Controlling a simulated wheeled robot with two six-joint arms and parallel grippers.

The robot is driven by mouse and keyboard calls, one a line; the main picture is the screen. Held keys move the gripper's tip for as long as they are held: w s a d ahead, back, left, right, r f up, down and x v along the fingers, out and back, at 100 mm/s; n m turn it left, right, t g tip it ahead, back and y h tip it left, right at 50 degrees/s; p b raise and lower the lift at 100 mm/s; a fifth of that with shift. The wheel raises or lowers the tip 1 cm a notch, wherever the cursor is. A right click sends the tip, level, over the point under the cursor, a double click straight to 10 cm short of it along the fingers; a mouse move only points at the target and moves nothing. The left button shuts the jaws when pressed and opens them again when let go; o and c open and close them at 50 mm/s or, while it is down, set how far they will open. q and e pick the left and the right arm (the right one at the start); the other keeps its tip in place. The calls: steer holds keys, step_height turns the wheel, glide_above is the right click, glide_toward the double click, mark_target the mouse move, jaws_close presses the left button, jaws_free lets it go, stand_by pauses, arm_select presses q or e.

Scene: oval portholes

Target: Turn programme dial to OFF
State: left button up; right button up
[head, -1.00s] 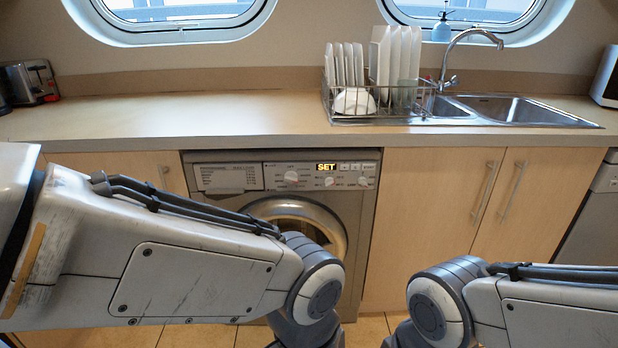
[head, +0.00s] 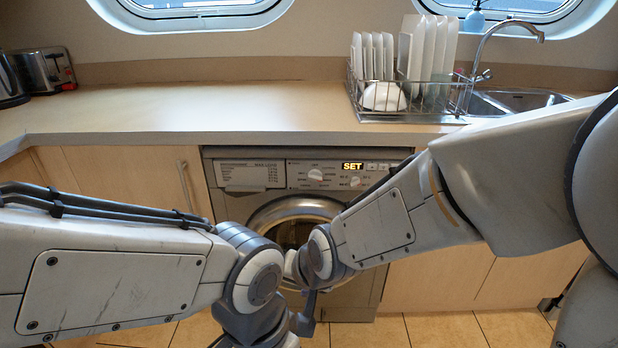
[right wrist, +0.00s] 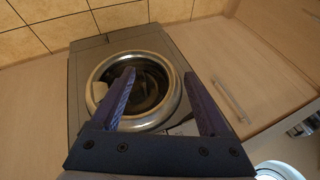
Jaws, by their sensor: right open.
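The washing machine (head: 230,205) stands under the counter. Its programme dial (head: 315,175) is a round pale knob on the upper panel, left of a lit "SET" display (head: 352,167). The dial's pointer is too small to read. My right arm reaches in front of the machine, with its wrist below the panel and over the door. In the right wrist view my right gripper (right wrist: 160,73) is open and empty, its two dark fingers apart before the round door (right wrist: 178,95). The panel is mostly hidden behind the gripper there. My left gripper is out of sight below its wrist.
Cupboards flank the machine. My two wrists are close together before the door.

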steer(key=w+m+t, duration=0.6)
steer(key=w+m, duration=0.3)
steer(key=w, duration=0.6)
steer(key=m+t+h+p, duration=0.1)
steer(key=m+t+h, duration=0.3)
steer(key=m+t, duration=0.45)
glide_toward(316, 180)
steer(key=shift+m+g, duration=0.65)
steer(key=shift+g, duration=0.2)
steer(key=w, duration=0.3)
steer(key=w+r, duration=0.1)
steer(key=w, duration=0.5)
steer(key=shift+r, duration=0.2)
jaws_close()
